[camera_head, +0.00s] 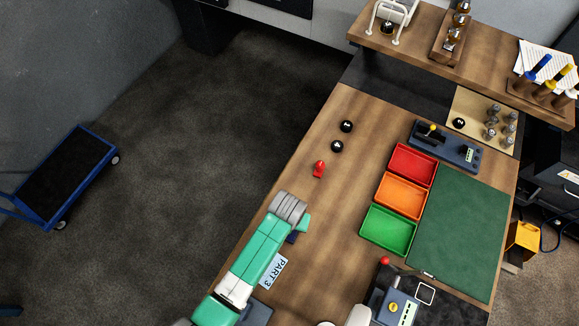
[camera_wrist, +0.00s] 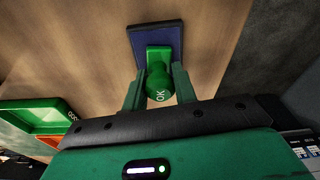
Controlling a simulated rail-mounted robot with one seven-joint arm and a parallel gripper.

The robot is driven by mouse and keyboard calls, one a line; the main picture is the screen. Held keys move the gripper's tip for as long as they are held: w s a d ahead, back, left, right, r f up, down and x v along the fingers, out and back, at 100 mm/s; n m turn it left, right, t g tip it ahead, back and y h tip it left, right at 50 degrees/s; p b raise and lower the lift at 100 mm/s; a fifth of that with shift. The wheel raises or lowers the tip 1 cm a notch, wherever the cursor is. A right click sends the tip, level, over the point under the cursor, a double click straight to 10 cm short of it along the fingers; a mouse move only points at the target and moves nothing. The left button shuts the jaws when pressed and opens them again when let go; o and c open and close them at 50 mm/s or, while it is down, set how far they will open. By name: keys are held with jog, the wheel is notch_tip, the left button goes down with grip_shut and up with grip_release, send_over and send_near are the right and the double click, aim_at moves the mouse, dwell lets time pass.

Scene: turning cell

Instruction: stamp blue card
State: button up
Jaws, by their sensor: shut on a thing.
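My gripper (camera_wrist: 158,84) is shut on a green stamp (camera_wrist: 158,78) with a round knob marked OK. The stamp's green base lies over a dark blue rectangle (camera_wrist: 142,38) with a dark rim. I cannot tell whether they touch, or whether the rectangle is a card or an ink pad. In the head view my gripper (camera_head: 297,230) is low at the left side of the table, and a bit of the blue rectangle (camera_head: 292,238) shows beside it. A pale blue card reading PART 3 (camera_head: 273,270) lies right beside my arm, which may cover part of it.
Red (camera_head: 413,148), orange (camera_head: 387,206) and green (camera_head: 367,236) trays line the middle, beside a green mat (camera_head: 455,235).

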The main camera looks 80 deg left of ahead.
notch_tip(320, 180, up, 5)
jog(key=p, duration=0.5)
jog(key=shift+r, duration=0.15)
jog(key=shift+r+p, duration=0.55)
jog(key=shift+r, duration=0.3)
